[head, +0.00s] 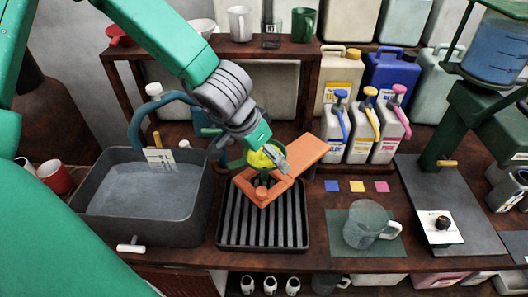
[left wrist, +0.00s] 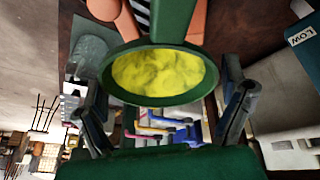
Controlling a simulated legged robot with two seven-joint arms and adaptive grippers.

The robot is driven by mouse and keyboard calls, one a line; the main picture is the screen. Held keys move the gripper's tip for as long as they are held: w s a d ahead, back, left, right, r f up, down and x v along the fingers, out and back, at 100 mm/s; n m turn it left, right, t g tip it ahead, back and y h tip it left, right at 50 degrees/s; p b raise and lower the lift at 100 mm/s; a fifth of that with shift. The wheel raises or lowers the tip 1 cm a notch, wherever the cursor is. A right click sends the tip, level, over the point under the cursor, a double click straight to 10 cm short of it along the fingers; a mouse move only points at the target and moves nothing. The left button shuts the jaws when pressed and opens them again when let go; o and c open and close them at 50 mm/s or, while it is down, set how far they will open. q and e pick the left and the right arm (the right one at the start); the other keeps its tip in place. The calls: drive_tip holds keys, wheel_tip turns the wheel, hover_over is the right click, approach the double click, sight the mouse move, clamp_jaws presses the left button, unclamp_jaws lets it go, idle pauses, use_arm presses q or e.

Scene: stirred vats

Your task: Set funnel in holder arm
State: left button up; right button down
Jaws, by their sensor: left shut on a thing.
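The funnel is green with a round rim and lumpy yellow stuff inside (head: 262,160). In the left wrist view its rim (left wrist: 160,101) fills the middle. My left gripper (head: 272,152) is shut on it. The orange holder arm (head: 300,156) slants over the black grated tray, with its forked end directly by the funnel. In the left wrist view, orange parts of the holder arm (left wrist: 113,12) show behind the rim. The funnel's lower part is hidden, so I cannot tell whether it rests in the fork. My right gripper is not in view.
A grey basin (head: 205,205) stands left of the grated tray (head: 268,246). Several pump bottles (head: 360,135) stand behind on the right. A glass jug (head: 368,226) sits on a green mat. A wooden shelf (head: 285,52) with cups rises behind my left arm.

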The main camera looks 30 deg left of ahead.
sight(262, 166)
use_arm(q)
drive_tip(key=shift+f, duration=0.65)
drive_tip(key=shift+a+f+b, duration=0.15)
drive_tip(key=shift+f+b, duration=0.2)
drive_tip(key=shift+f, duration=0.15)
drive_tip(key=shift+a+f+b, duration=0.15)
drive_tip(key=shift+f+b, duration=0.2)
drive_tip(key=shift+f, duration=0.15)
drive_tip(key=shift+f+b, duration=0.3)
drive_tip(key=shift+f, duration=0.3)
drive_tip(key=shift+d+f, duration=0.2)
drive_tip(key=shift+f, duration=0.25)
drive_tip(key=shift+s+f, duration=0.1)
drive_tip(key=shift+s, duration=0.15)
